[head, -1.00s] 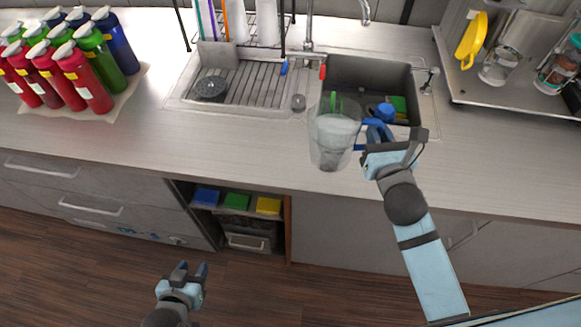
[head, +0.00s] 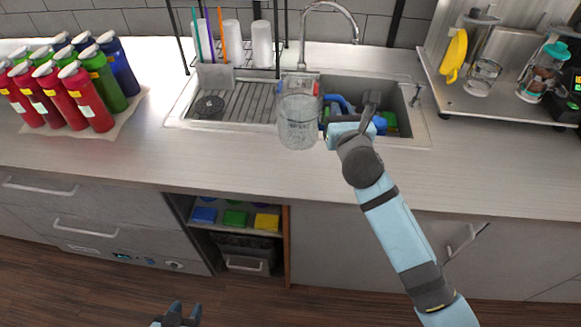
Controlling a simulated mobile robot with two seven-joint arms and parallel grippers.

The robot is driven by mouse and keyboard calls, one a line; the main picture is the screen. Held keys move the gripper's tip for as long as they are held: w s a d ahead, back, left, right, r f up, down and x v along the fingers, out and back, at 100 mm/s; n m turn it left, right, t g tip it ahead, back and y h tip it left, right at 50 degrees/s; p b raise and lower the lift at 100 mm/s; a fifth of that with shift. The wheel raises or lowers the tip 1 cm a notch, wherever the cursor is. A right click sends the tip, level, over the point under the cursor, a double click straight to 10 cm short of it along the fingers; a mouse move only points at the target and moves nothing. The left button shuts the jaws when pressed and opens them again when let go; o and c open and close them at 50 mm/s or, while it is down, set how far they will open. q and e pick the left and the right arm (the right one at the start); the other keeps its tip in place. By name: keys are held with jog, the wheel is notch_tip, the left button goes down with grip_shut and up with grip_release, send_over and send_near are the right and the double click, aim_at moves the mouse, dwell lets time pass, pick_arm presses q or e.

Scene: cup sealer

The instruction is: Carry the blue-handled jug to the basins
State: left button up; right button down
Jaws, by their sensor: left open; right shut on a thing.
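The clear jug (head: 298,122) is upright in the head view, in front of the sink's middle, between the ribbed drainer side and the deep basin. Its blue handle (head: 338,103) is on its right side. My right gripper (head: 345,122) is shut on the handle, partly hidden behind my own wrist. The deep basin (head: 402,92) is behind and right of the jug, with blue, green and yellow items inside. The drainer basin (head: 243,103) is to the left. My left gripper (head: 176,313) is open and empty, low over the floor at the bottom edge.
A tall faucet (head: 303,45) rises behind the sink. Several coloured bottles (head: 88,95) stand on the left of the counter. A metal shelf (head: 500,98) with glass jars is at the right. The front counter strip (head: 240,165) is clear.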

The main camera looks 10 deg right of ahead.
jog(key=w+a+r, duration=0.1)
jog(key=w+r, duration=0.2)
jog(key=w, duration=0.2)
jog(key=shift+h, duration=0.5)
jog(key=shift+w+a+f+b, duration=0.15)
jog(key=shift+f+b, duration=0.8)
jog(key=shift+f, duration=3.8)
jog(key=shift+w+f+b, duration=0.15)
jog(key=shift+f+b, duration=0.75)
jog(key=shift+f, duration=3.85)
jog(key=shift+f, duration=0.1)
jog(key=c, duration=1.5)
grip_release()
jog(key=shift+f, duration=0.15)
jog(key=o, duration=0.4)
jog(key=shift+s, duration=0.1)
